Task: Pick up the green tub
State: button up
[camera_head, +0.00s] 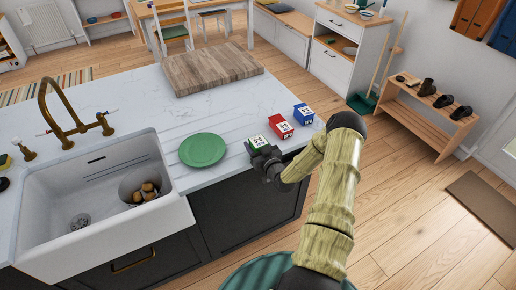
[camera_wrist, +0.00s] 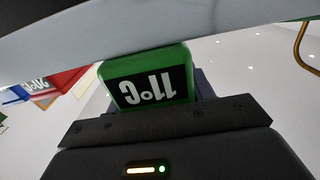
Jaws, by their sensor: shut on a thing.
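The green tub (camera_head: 258,141) has a white label on top and sits at the front edge of the marble counter in the head view, beside a green plate. My gripper (camera_head: 266,160) is at the tub's near side and is shut on it. In the wrist view the tub (camera_wrist: 148,76) shows a dark panel with white lettering, close in front of my gripper (camera_wrist: 165,112). The fingertips are mostly hidden, and I cannot tell whether the tub touches the counter.
A red tub (camera_head: 281,126) and a blue tub (camera_head: 303,114) stand just right of the green tub. The green plate (camera_head: 202,150) lies to its left, near the sink (camera_head: 40,205). A wooden board (camera_head: 212,68) lies further back. The floor to the right is clear up to a shoe bench (camera_head: 430,115).

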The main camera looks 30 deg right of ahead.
jog(key=shift+r, duration=0.1)
notch_tip(320, 180, up, 10)
jog(key=b, duration=0.2)
jog(key=shift+b, duration=0.35)
dwell(0.6)
